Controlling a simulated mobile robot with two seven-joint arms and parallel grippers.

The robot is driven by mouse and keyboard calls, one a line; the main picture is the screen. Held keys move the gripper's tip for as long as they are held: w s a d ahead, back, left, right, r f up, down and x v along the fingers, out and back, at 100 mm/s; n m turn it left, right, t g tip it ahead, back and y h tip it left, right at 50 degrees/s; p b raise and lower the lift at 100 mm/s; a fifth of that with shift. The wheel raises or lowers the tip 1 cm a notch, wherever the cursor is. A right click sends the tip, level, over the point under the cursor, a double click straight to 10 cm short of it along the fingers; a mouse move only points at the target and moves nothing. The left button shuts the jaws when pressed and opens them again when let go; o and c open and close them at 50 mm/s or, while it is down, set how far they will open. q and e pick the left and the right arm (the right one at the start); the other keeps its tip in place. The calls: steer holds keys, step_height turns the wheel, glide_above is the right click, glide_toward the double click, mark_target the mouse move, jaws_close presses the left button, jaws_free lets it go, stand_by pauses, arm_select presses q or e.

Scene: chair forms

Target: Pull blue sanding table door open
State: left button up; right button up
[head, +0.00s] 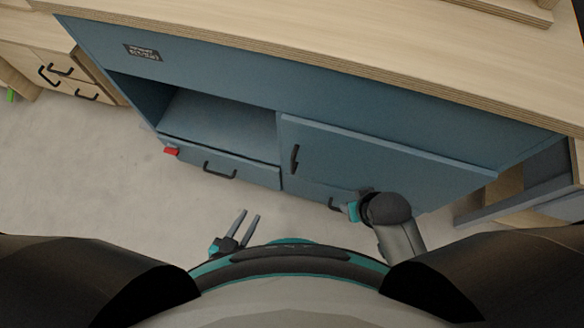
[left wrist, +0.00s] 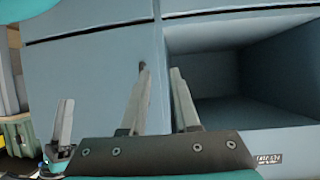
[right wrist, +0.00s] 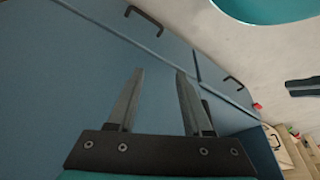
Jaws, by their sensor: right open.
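The blue sanding table (head: 215,72) has a blue door (head: 385,165) right of its open compartment. The door looks closed. Its black vertical handle (head: 294,158) is near the door's left edge. My left gripper (head: 248,217) is open and empty, in front of the table and below-left of the handle in the head view. In the left wrist view, the handle (left wrist: 142,67) shows mostly hidden behind one finger of my left gripper (left wrist: 160,72). My right gripper (right wrist: 158,75) is open and empty over the blue front. In the head view my right arm hides its fingers.
Below are drawers with black handles, one left (head: 220,172) and one partly hidden by my right arm (head: 335,204). A red piece (head: 171,151) is at the left drawer's corner. A wooden cabinet (head: 65,75) stands at left. Grey floor (head: 110,180) is clear in front.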

arm_select(q)
steer(key=w+d+r+m+t+h+b, duration=0.1)
steer(key=d+r+t+h+b, duration=0.25)
steer(key=b, duration=0.45)
glide_toward(291, 164)
arm_select(e)
step_height(291, 164, up, 7)
steer(key=w+t, duration=0.2)
arm_select(q)
steer(key=shift+t+h, duration=0.25)
steer(key=shift+t, duration=0.1)
steer(key=x, duration=0.2)
steer(key=b+x, duration=0.1)
steer(key=x, duration=0.2)
steer(key=f+x, duration=0.1)
steer(key=x, duration=0.1)
steer(key=shift+w+d+b, duration=0.1)
steer(key=shift+d+b, duration=0.05)
steer(key=shift+b, duration=0.25)
steer(key=shift+x, duration=0.75)
steer(key=shift+b+x, duration=0.55)
steer(key=shift+x, duration=0.35)
arm_select(e)
steer(key=w+a+t+y, duration=0.3)
steer(key=w+a+t, duration=0.1)
steer(key=a, duration=0.3)
steer(key=shift+w+a+r+t+y, duration=0.2)
steer(key=shift+w+t+y, duration=0.1)
steer(key=shift+t, duration=0.5)
